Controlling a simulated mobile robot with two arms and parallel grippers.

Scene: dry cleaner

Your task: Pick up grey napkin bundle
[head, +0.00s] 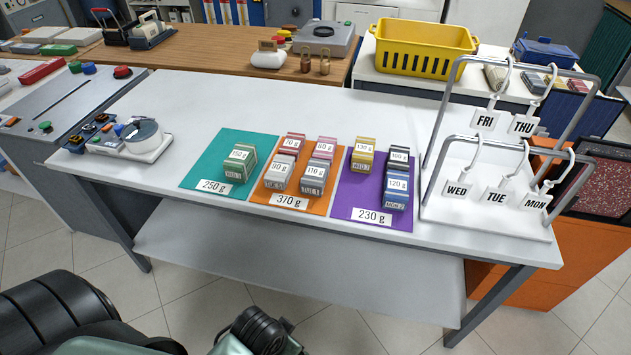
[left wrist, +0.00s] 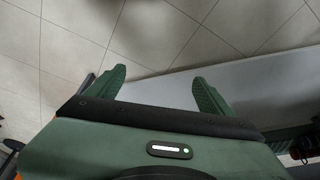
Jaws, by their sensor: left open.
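Small bundles with weight labels stand on three coloured mats on the white table. A light grey bundle (head: 279,172) labelled 90 g stands front left on the orange mat (head: 263,194). A second greyish bundle (head: 313,179) stands to its right, labelled 110 g. A dark grey or black bundle (head: 398,160) is at the back right of the purple mat (head: 346,197). I cannot tell which of these is the grey napkin bundle. My left gripper (left wrist: 158,75) is open and empty in the left wrist view, over floor tiles beside a pale surface. My right gripper is not seen.
A green bundle (head: 239,161) sits on the teal mat (head: 206,169). A scale (head: 140,138) is at the table's left; a metal rack (head: 487,215) with day tags is at the right. A yellow basket (head: 424,47) stands behind. The table's front strip is clear.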

